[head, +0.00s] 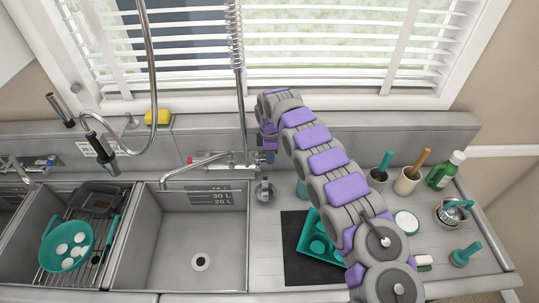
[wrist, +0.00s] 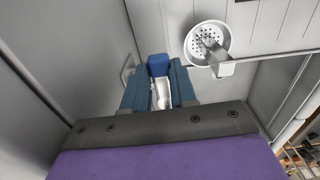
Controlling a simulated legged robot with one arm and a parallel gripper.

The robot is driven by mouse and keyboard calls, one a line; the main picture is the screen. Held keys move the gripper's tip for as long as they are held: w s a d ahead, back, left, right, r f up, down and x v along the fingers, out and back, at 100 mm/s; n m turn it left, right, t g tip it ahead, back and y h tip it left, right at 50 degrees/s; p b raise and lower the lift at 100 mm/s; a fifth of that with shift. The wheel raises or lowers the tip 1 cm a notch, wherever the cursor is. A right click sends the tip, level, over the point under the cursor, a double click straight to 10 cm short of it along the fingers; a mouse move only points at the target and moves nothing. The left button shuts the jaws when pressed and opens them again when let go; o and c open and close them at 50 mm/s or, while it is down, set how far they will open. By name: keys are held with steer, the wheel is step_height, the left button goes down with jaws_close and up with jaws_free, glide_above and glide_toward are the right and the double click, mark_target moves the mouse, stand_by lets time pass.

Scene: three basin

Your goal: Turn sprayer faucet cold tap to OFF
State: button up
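The sprayer faucet (head: 237,160) stands behind the middle basin, with a tall spring riser and a low spout. Its red tap (head: 190,160) is on the left end and its blue cold tap (head: 270,157) is on the right end. My arm reaches over the counter, and my gripper hangs near the blue tap, mostly hidden in the head view. In the wrist view, my gripper (wrist: 159,88) has its two teal fingers apart, with the blue cold tap (wrist: 158,65) between their tips. I cannot tell whether the fingers press on it. A pale metal part shows between the fingers.
The sprayer head (head: 100,140) hangs from a hose at the left. A teal colander (head: 67,245) sits in the left basin; the middle basin (head: 200,225) is empty. Teal tray (head: 318,240), brush cups and a green bottle (head: 445,170) stand right. The window is close behind.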

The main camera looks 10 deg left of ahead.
steer(key=o, duration=0.5)
steer(key=shift+w, duration=0.2)
steer(key=shift+c, duration=0.2)
steer(key=shift+s, duration=0.1)
step_height(320, 180, up, 17)
steer(key=p, duration=0.2)
steer(key=shift+r, duration=0.15)
stand_by(0.4)
